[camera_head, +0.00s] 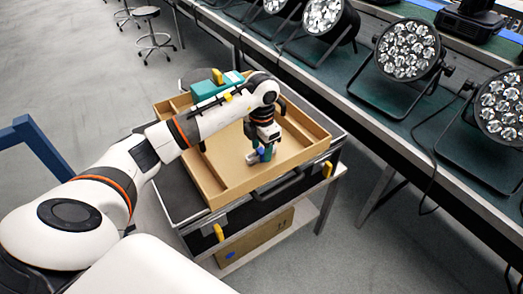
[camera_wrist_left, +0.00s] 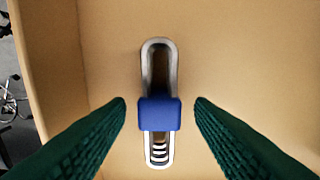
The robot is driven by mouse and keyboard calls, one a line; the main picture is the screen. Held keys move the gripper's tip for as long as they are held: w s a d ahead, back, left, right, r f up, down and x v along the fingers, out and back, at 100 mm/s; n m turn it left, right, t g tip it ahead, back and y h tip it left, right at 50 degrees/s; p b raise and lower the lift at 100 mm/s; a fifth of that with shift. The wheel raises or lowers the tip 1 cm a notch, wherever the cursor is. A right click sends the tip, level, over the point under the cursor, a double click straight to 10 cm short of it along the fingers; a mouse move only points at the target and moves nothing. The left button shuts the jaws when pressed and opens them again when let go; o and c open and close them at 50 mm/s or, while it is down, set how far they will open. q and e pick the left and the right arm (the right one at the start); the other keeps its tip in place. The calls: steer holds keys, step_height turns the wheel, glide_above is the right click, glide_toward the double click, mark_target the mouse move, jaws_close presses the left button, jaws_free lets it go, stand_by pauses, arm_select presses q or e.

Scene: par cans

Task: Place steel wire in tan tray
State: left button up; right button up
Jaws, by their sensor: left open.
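The tan tray (camera_head: 222,160) sits on top of a black case, and its bare floor fills most of the left wrist view (camera_wrist_left: 245,60). The steel wire, a narrow silver loop with a blue block across its middle (camera_wrist_left: 160,113), lies on the tray floor in the left wrist view. In the head view it shows only as a small pale and blue bit (camera_head: 252,158), mostly hidden by my gripper. My left gripper (camera_head: 262,152) is open over the tray, and its green fingers stand on either side of the blue block (camera_wrist_left: 160,108), apart from it. My right gripper is not in view.
A teal tool (camera_head: 213,88) with yellow parts lies at the tray's back left. The black case (camera_head: 265,202) rests on a cart with a cardboard box (camera_head: 256,235) below. Stage lights (camera_head: 407,48) stand on the long bench (camera_head: 395,120) at right. Stools (camera_head: 152,40) stand at back left.

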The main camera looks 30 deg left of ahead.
mark_target(261, 150)
arm_select(q)
step_height(261, 150, up, 11)
steer(key=b, duration=0.1)
steer(key=shift+f, duration=0.2)
stand_by(0.5)
